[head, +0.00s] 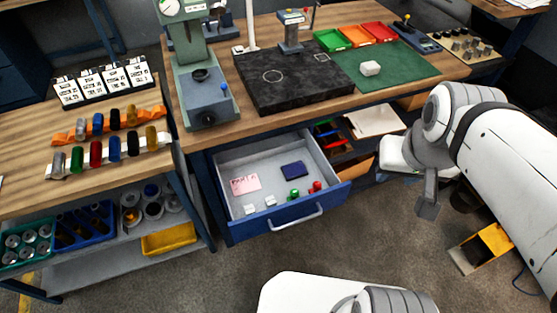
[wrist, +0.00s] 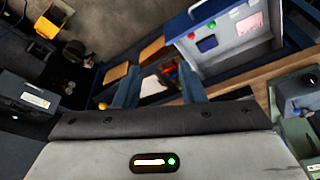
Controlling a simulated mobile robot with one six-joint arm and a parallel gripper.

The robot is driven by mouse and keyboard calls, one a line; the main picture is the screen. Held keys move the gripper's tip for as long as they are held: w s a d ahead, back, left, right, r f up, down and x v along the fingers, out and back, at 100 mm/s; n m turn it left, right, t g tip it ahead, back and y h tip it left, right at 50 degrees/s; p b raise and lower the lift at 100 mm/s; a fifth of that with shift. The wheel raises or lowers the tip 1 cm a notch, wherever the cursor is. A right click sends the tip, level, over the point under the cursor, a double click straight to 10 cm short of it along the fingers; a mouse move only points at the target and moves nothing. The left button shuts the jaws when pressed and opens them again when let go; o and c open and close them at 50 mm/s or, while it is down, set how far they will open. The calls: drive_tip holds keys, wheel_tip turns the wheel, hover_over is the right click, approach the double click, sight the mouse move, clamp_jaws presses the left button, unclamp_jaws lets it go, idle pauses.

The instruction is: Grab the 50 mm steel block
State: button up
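A pale, whitish-grey block (head: 370,68) sits on the green mat (head: 405,68) at the back right of the bench. Two smaller light blocks, one at the front left (head: 249,209) and one beside it (head: 270,200), lie in the open drawer (head: 228,168). No size marking is legible, so I cannot tell which one is the 50 mm steel block. My gripper (head: 428,207) hangs in front of the bench, right of the drawer and apart from all blocks. In the wrist view its two fingers (wrist: 160,88) stand apart with nothing between them. The wrist view does not clearly show the blocks.
The drawer also holds a pink card (head: 245,184), a dark blue box (head: 292,169) and small green and red pieces. A black surface plate (head: 300,92) and a green press (head: 200,90) stand on the bench. A yellow bin (head: 485,248) lies on the floor at right.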

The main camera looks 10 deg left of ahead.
drive_tip(key=shift+o, duration=2)
drive_tip(key=w+a+f+n+g+b, duration=0.1)
drive_tip(key=w+a+f+b, duration=0.3)
drive_tip(key=w+f+b, duration=0.2)
wheel_tip(320, 180, down, 2)
drive_tip(key=shift+a+f+n+b, duration=0.15)
drive_tip(key=shift+a+n+b, duration=0.2)
drive_tip(key=shift+b, duration=0.3)
drive_tip(key=n+g+b, duration=0.2)
drive_tip(key=n+b, duration=0.3)
drive_tip(key=b, duration=0.9)
hover_over(270, 200)
drive_tip(key=f, duration=2.6)
drive_tip(key=shift+s+d+f, duration=0.15)
drive_tip(key=shift+s+d, duration=0.05)
drive_tip(key=shift+d, duration=0.05)
drive_tip(key=shift+w+a+f+b, duration=0.1)
drive_tip(key=shift+f+b, duration=0.15)
drive_tip(key=shift+f, duration=1.75)
drive_tip(key=shift+w+a+f+b, duration=0.1)
drive_tip(key=shift+f+b, duration=0.1)
drive_tip(key=shift+f, duration=1.8)
